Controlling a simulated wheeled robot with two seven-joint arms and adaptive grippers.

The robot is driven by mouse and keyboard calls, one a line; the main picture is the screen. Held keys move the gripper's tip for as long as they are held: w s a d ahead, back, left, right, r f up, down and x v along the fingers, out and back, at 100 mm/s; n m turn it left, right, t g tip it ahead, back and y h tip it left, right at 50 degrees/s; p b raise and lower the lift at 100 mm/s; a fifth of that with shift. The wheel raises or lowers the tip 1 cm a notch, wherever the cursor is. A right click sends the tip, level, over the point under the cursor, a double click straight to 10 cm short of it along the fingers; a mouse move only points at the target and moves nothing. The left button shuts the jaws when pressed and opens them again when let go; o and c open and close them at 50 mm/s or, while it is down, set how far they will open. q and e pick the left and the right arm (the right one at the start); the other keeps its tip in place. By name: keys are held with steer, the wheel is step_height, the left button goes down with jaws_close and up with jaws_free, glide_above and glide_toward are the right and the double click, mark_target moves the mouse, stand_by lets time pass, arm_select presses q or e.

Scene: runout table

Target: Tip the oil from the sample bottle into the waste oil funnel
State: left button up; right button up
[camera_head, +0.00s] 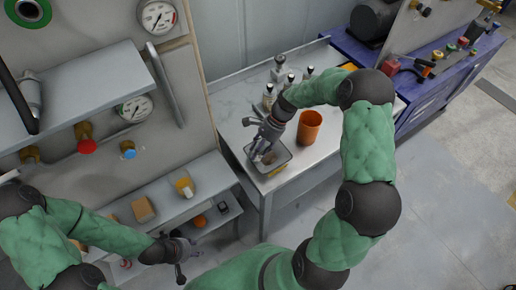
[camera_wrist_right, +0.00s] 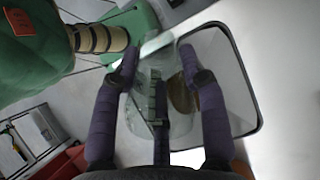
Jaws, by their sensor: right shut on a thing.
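My right gripper (camera_head: 266,146) is shut on the sample bottle, low over the waste oil funnel (camera_head: 285,168), a square grey basin with a dark rim at the table's front left corner. In the right wrist view the fingers of the right gripper (camera_wrist_right: 158,75) are around the clear sample bottle (camera_wrist_right: 138,108). The funnel's pale wall and dark rim (camera_wrist_right: 257,105) lie behind it. A brownish patch shows beyond the fingers; I cannot tell whether it is oil or the funnel's opening. The bottle's tilt is unclear. My left gripper (camera_head: 181,262) is low at the left, apart from the table.
An orange cup (camera_head: 309,127) stands right of the funnel. Several dark-capped bottles, one a clear bottle (camera_head: 268,97), stand behind the right gripper. A blue bench (camera_head: 425,85) with tools is at the right. Shelves (camera_head: 165,207) and a gauge panel (camera_head: 110,30) stand at the left.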

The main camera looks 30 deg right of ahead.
steer(key=shift+r+h, duration=0.25)
steer(key=shift+h, duration=0.15)
steer(key=shift+d+h, duration=0.2)
steer(key=shift+h, duration=0.6)
steer(key=shift+w+d+h, duration=0.1)
steer(key=shift+d+h, duration=0.15)
steer(key=shift+h, duration=0.45)
steer(key=shift+d+h+b, duration=0.2)
steer(key=shift+h+b, duration=0.6)
steer(key=shift+b, duration=0.45)
steer(key=shift+d+r+h+b, duration=0.1)
steer(key=shift+d+h+b, duration=0.1)
steer(key=shift+h+b, duration=0.25)
steer(key=shift+r, duration=0.1)
